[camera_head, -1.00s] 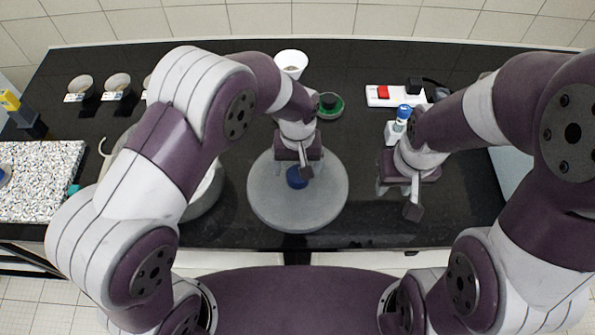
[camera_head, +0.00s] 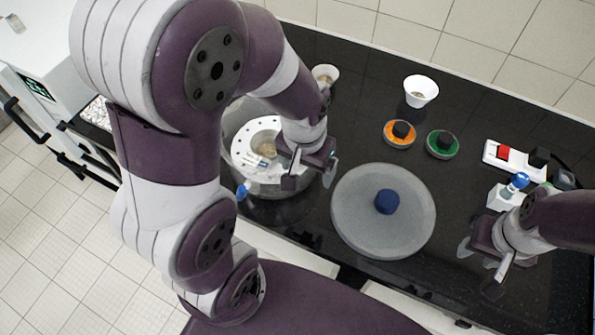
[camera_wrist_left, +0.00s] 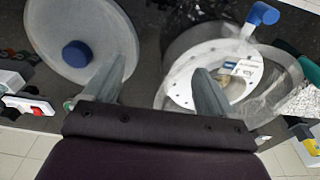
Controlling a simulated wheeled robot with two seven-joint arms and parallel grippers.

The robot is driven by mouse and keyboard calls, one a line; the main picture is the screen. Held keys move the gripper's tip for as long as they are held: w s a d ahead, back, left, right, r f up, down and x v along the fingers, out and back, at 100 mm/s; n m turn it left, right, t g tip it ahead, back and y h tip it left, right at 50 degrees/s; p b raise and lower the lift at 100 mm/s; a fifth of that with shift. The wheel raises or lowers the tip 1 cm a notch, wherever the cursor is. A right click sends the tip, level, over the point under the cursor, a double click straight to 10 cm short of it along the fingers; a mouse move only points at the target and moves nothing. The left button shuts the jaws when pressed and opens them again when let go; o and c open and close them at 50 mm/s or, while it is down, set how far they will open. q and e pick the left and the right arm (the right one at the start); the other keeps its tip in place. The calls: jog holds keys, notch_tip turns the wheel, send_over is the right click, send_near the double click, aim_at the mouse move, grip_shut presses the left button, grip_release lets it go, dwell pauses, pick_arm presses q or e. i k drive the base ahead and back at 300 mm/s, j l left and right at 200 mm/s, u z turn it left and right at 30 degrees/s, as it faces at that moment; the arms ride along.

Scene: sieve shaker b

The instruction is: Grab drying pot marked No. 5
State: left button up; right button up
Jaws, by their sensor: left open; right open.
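A small pot (camera_head: 268,148) with a beige content sits on the white perforated plate (camera_head: 243,152) inside the open glass desiccator (camera_head: 237,119). In the left wrist view, the pot (camera_wrist_left: 234,88) is partly hidden by a finger. My left gripper (camera_head: 311,174) is open and empty above the desiccator's right side; its fingers also show in the wrist view (camera_wrist_left: 160,78). My right gripper (camera_head: 481,265) is open and empty at the right, near the table's front.
The grey desiccator lid with its blue knob (camera_head: 386,202) lies on the black table right of the desiccator. White cups (camera_head: 421,92), an orange-rimmed dish (camera_head: 399,134) and a green-rimmed dish (camera_head: 442,144) stand behind. A power strip (camera_head: 514,158) and a blue-capped bottle (camera_head: 506,194) are at right.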

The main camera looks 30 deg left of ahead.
aim_at(262, 144)
jog(key=j+u, duration=0.1)
jog(key=u, duration=0.25)
jog(key=k+j+u, duration=0.1)
jog(key=u, duration=0.2)
jog(key=j+u, duration=0.15)
jog(key=u, duration=0.2)
jog(key=z, duration=1.35)
jog(key=k+j+z, duration=0.15)
jog(key=j+z, duration=0.2)
jog(key=k+j+z, duration=0.15)
jog(key=j+z, duration=0.15)
jog(key=k+j+z, duration=0.5)
jog(key=j+z, duration=0.15)
jog(key=k+j, duration=0.1)
jog(key=j, duration=0.1)
